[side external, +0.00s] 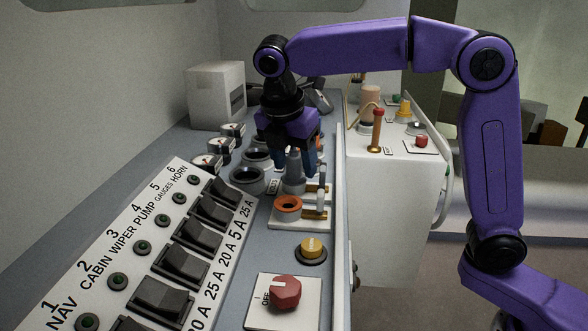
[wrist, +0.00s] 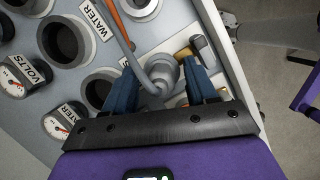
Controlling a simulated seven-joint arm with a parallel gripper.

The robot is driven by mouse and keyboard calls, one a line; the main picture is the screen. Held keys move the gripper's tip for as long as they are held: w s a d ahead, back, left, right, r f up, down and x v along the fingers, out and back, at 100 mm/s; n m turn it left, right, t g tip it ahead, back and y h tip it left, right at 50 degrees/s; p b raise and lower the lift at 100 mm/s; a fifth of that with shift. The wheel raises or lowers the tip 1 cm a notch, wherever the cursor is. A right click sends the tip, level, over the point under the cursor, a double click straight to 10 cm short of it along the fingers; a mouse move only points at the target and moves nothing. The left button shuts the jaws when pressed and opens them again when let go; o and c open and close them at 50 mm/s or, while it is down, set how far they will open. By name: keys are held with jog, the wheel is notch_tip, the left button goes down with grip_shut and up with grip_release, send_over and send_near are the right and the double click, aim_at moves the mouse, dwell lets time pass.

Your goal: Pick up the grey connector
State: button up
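The grey connector (side external: 294,168) stands upright on the console, tapering towards its top. In the wrist view the connector (wrist: 164,72) shows between my fingers, with a grey cable (wrist: 127,48) curving to it. My gripper (side external: 296,158) points down over the connector, one finger on each side. In the wrist view my gripper (wrist: 162,84) has its blue fingers spread, with a narrow gap visible beside the connector. The connector's lower end is partly hidden by the fingers and the bar of my gripper.
An orange-ringed socket (side external: 288,206) sits just in front, beside brass-coloured fittings (side external: 320,196). Dark round sockets (side external: 248,178) and gauges (side external: 207,162) lie to the left. A switch panel (side external: 150,250), yellow button (side external: 312,247) and red knob (side external: 286,291) are nearer the camera. A raised edge (side external: 338,200) runs along the right.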

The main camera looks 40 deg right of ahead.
aim_at(295, 154)
grip_shut()
jog(key=shift+r, duration=0.1)
jog(key=shift+r, duration=0.45)
notch_tip(295, 154, up, 2)
jog(key=shift+r, duration=0.1)
jog(key=s+d+r, duration=0.5)
jog(key=s+r, duration=0.4)
jog(key=s, duration=0.4)
jog(key=shift+r, duration=0.4)
